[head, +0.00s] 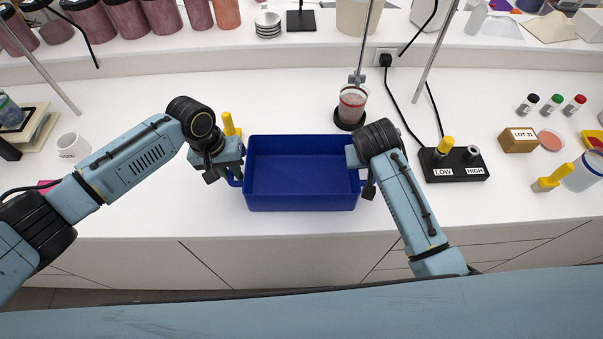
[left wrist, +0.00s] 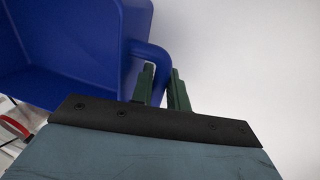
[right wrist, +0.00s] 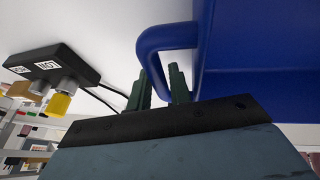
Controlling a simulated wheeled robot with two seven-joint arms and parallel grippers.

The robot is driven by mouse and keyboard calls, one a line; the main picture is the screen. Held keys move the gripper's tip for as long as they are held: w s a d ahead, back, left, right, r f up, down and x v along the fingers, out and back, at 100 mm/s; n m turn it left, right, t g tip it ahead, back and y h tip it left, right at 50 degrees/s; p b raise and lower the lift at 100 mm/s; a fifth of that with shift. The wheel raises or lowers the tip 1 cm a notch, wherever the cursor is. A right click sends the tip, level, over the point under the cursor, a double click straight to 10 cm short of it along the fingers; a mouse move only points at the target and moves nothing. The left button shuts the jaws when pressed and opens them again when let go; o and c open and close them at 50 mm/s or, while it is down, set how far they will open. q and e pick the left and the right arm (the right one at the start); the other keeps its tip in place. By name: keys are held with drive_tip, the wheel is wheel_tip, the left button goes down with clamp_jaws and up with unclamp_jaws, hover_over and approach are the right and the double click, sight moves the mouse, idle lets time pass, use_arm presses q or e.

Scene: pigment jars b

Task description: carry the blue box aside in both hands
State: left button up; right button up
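The blue box (head: 302,202) is an open, empty tray with a loop handle at each end. In the head view it is level at the middle of the white counter; I cannot tell whether it touches the counter. My left gripper (head: 236,176) is at its left end.
A yellow-topped item (head: 229,124) stands just behind the box's left corner. A stand with a jar (head: 351,104) is behind its right corner. A black LOW/HIGH block (head: 455,166) is to the right. A white mug (head: 73,146) is left. Counter between mug and box is mostly free.

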use_arm(q)
clamp_jaws()
use_arm(e)
clamp_jaws()
use_arm(q)
drive_tip(key=shift+r, duration=0.2)
use_arm(e)
drive_tip(key=shift+r, duration=0.2)
